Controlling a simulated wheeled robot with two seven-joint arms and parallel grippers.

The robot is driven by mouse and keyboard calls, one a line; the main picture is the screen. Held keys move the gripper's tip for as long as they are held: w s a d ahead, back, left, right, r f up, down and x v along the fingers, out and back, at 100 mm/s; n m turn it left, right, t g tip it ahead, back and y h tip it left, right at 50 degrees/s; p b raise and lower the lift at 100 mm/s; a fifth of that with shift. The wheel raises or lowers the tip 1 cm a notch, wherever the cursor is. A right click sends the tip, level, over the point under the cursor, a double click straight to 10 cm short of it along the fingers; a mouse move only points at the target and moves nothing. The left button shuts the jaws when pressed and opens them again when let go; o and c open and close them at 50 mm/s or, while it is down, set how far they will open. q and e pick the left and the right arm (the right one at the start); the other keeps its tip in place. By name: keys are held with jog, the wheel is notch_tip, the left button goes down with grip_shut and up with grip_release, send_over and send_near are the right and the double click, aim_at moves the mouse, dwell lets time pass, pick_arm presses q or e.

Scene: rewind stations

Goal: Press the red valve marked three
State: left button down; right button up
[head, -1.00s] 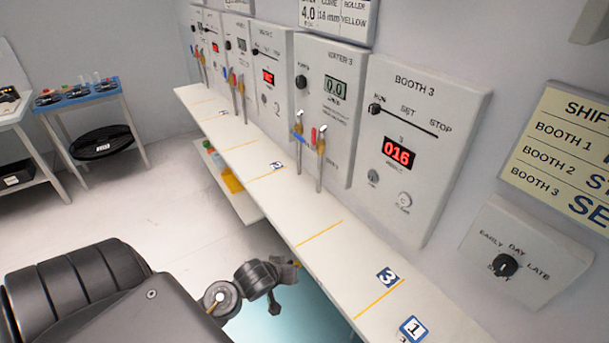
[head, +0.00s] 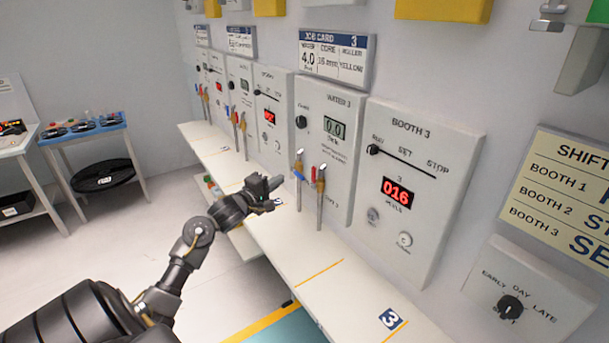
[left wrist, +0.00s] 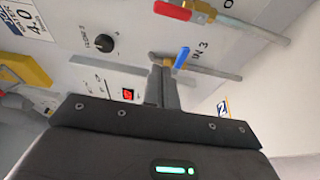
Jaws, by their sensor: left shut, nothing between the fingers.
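The red valve handle (head: 313,174) sits on a brass valve and pipe at the lower right of the WATER 3 panel (head: 312,120). It also shows at the top of the left wrist view (left wrist: 172,10). A blue valve handle (head: 298,175) is just left of it and shows in the left wrist view (left wrist: 182,57), beside lettering that ends in 3. My left gripper (head: 277,182) is shut and empty, above the shelf and left of the blue valve. In the left wrist view its fingers (left wrist: 160,85) point near the blue valve. My right gripper is not in view.
The white shelf (head: 290,245) runs along the wall below the panels. The BOOTH 3 panel (head: 425,150) reads 016, and the WATER 3 display (head: 334,127) reads 0.0. Other valve pairs (head: 238,118) stand further left. A blue-topped cart (head: 80,130) stands at the far left.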

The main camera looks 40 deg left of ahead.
aim_at(314, 178)
pick_arm(q)
jog(key=w+d+p, duration=0.3)
jog(key=w+p, duration=0.1)
jog(key=w, duration=0.4)
jog(key=shift+w+d+p, duration=0.25)
jog(key=shift+w+p, duration=0.05)
jog(key=shift+w, duration=0.1)
jog(key=shift+d, duration=0.1)
